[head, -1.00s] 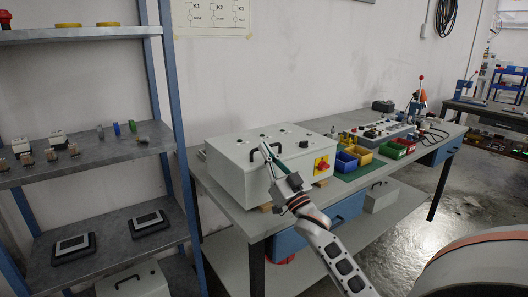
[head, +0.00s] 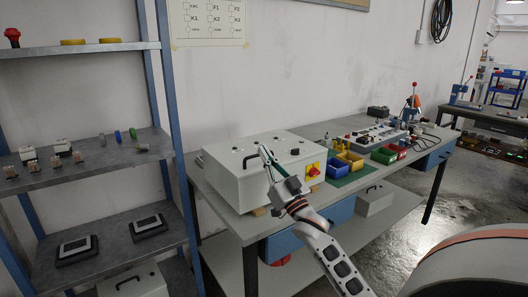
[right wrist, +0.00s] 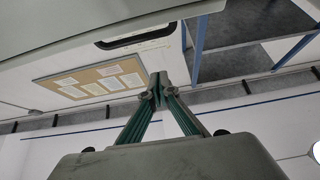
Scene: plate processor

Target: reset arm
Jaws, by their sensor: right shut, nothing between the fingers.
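My right gripper (head: 264,150) is in front of the grey control box (head: 236,182) on the workbench, near its black front handle. Its fingers are shut with nothing between them. In the right wrist view the green fingers of my right gripper (right wrist: 157,82) meet at their tips, and the underside of a grey surface with a black handle (right wrist: 136,38) shows above them. I cannot tell whether the fingers touch the box. My left gripper is not in view.
A metal shelf (head: 105,166) stands at left.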

